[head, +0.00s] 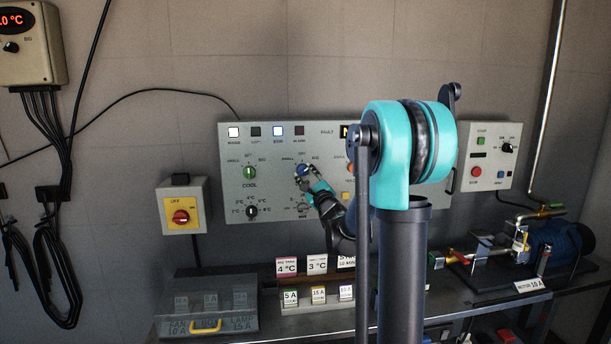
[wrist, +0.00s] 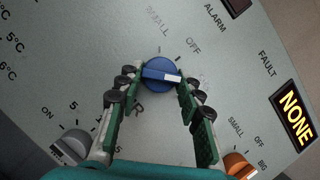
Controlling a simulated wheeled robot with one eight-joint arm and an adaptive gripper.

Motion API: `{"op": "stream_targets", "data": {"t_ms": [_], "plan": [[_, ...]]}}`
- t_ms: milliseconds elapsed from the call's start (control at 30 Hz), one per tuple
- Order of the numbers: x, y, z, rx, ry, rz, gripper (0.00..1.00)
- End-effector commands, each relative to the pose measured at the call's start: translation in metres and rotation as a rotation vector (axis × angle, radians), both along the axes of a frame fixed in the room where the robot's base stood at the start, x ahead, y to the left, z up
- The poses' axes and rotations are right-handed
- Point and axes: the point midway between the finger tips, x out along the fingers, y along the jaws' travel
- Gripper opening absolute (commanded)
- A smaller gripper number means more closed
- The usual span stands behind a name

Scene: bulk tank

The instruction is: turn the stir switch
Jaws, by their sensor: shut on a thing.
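The stir switch is a blue round knob (head: 302,169) on the grey control panel (head: 330,215), with SMALL, OFF and BIG printed above it. In the wrist view the knob (wrist: 153,69) sits between the tips of my gripper (wrist: 157,83), one finger on each side. My gripper (head: 309,180) is shut on the knob. The knob's white mark points right in the wrist view, clockwise of OFF, on the side away from SMALL. The lettering below the knob is mostly hidden by the fingers; an R shows.
A green COOL knob (head: 250,172) and a black temperature knob (head: 251,211) sit left of the stir switch. An orange knob (wrist: 238,165) is nearby on the other side. The bench (head: 290,323) below holds cards and a pump.

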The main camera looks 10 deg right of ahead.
Motion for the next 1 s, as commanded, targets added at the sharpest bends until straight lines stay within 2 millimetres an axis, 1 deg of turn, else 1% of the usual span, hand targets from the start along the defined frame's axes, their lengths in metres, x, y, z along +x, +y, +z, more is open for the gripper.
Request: {"op": "stream_targets", "data": {"t_ms": [300, 333, 467, 500, 833, 933, 1000], "plan": [[0.000, 0.000, 0.000, 0.002, 0.001, 0.000, 0.07], [0.000, 0.000, 0.000, 0.002, 0.001, 0.000, 0.38], [0.000, 0.000, 0.000, 0.001, 0.000, 0.000, 0.54], [0.000, 0.000, 0.000, 0.001, 0.000, 0.000, 0.57], [-0.003, -0.001, -0.001, 0.000, 0.000, 0.000, 0.57], [-0.012, -0.004, -0.004, -0.001, 0.000, -0.002, 0.57], [-0.022, -0.007, -0.007, -0.001, 0.001, -0.002, 0.57]]}}
